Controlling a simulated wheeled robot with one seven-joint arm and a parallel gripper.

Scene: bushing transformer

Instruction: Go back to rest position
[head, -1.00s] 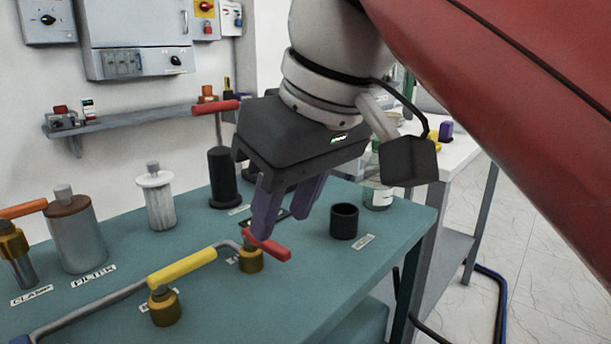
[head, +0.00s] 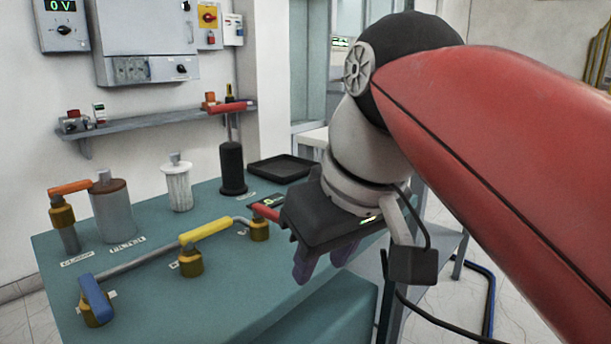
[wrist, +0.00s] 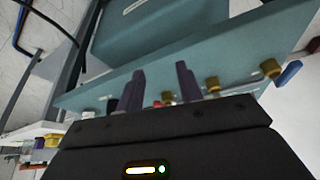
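My gripper (head: 322,264) hangs over the front right edge of the teal table (head: 215,285) in the head view. Its two purple fingers are apart, with nothing seen between them. In the wrist view the fingers (wrist: 160,88) also stand apart and empty, with the table (wrist: 130,92) beyond them. The red valve handle (head: 264,211) lies left of the gripper body, partly hidden behind it. The gripper and arm also hide the table's right end.
Valves with yellow (head: 206,231), blue (head: 96,298) and orange (head: 70,187) handles stand on the table. A grey filter (head: 112,212), a white cylinder (head: 178,188), a black post (head: 232,168) and a black tray (head: 282,168) stand behind. Open floor (head: 445,300) lies right of the table.

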